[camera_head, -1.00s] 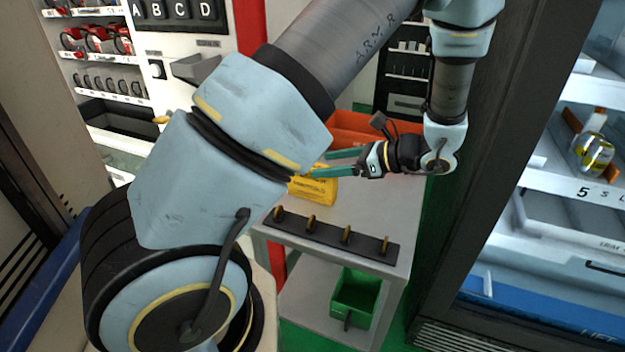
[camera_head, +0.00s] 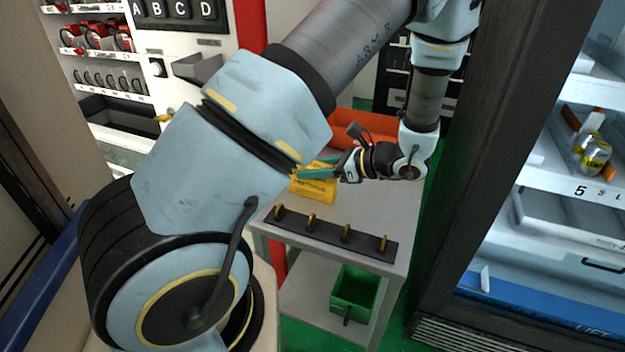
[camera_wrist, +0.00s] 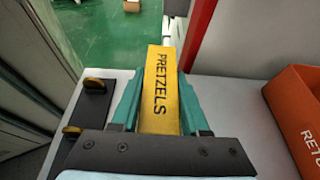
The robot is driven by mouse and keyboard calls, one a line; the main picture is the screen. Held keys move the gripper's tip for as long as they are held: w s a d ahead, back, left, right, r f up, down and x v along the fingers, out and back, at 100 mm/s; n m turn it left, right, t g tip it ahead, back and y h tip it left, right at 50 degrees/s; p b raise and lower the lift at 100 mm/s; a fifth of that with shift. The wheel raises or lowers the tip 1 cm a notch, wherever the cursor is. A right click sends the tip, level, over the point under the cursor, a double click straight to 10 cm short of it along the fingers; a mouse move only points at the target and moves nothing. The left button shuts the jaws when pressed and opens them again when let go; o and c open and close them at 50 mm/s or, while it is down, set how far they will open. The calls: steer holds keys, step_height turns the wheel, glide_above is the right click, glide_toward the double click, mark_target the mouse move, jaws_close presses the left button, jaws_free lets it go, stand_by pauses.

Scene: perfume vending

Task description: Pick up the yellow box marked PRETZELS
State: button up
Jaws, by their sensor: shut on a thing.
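The yellow box (camera_head: 316,187) marked PRETZELS is on the light grey table top (camera_head: 390,208), partly hidden behind my arm in the head view. In the wrist view the yellow box (camera_wrist: 161,88) lies between the two green fingers, its lettering facing the camera. My gripper (camera_head: 318,172) reaches in from the right, and its fingers are shut on the box. In the wrist view my gripper (camera_wrist: 160,105) has one finger along each side of the box. I cannot tell whether the box's underside touches the table.
A black strip with several brass pegs (camera_head: 330,233) runs along the table's front. An orange bin (camera_wrist: 303,110) stands right of the box in the wrist view. A green bin (camera_head: 354,295) sits on the lower shelf. A glass-fronted cabinet (camera_head: 455,200) stands close on the right.

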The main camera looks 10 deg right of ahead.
jaws_close()
steer(key=shift+r, duration=0.1)
